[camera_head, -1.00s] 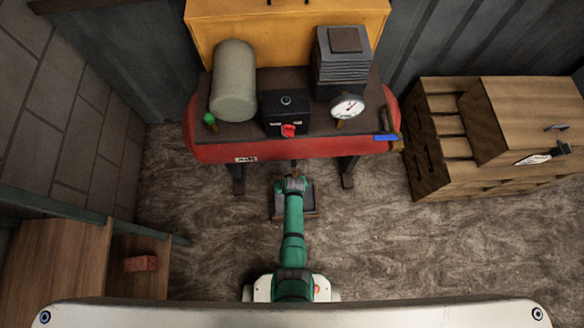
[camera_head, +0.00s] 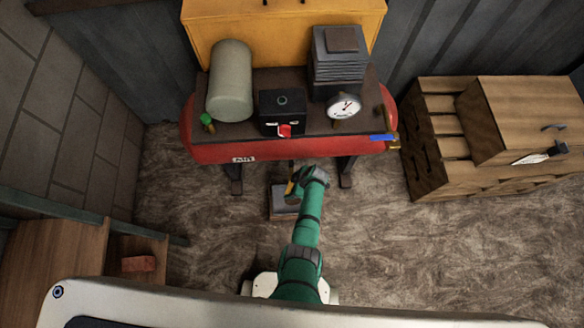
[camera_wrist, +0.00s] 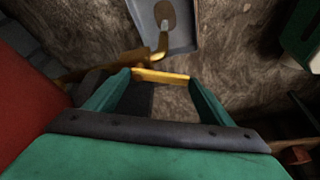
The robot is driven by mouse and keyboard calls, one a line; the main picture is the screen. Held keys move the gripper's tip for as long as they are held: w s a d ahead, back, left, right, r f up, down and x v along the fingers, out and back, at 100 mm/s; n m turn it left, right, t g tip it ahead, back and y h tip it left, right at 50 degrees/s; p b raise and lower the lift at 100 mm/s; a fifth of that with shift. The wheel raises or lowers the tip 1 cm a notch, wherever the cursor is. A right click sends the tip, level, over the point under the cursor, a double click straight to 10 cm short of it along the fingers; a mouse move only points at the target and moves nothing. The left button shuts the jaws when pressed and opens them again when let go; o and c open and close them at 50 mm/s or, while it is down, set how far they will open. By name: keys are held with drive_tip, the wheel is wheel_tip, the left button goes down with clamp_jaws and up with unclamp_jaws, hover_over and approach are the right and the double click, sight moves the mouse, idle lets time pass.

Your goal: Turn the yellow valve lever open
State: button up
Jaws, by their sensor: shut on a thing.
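The yellow valve lever (camera_wrist: 163,76) lies across the gap between my fingertips in the wrist view. In the head view the lever shows as a small yellow piece (camera_head: 290,187) below the red tank (camera_head: 250,152), at the end of my green arm. My wrist partly hides the grip there.
A shallow grey tray (camera_head: 283,204) lies on the floor below the valve; it also shows in the wrist view (camera_wrist: 183,38). Tank legs (camera_head: 346,172) stand nearby. Wooden crates (camera_head: 470,130) are at the right. A brick (camera_head: 138,264) lies at lower left.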

drive_tip(key=n, duration=0.1)
drive_tip(key=d+n+g, duration=0.1)
drive_tip(key=n, duration=0.2)
drive_tip(key=shift+w+d+n+g, duration=0.25)
drive_tip(key=shift+w+n+g, duration=0.05)
drive_tip(key=shift+g, duration=0.1)
idle(0.4)
drive_tip(key=o, duration=1.5)
drive_tip(key=shift+o, duration=0.2)
drive_tip(key=v, duration=1)
drive_tip(key=shift+d+r, duration=0.2)
drive_tip(key=shift+r, duration=0.15)
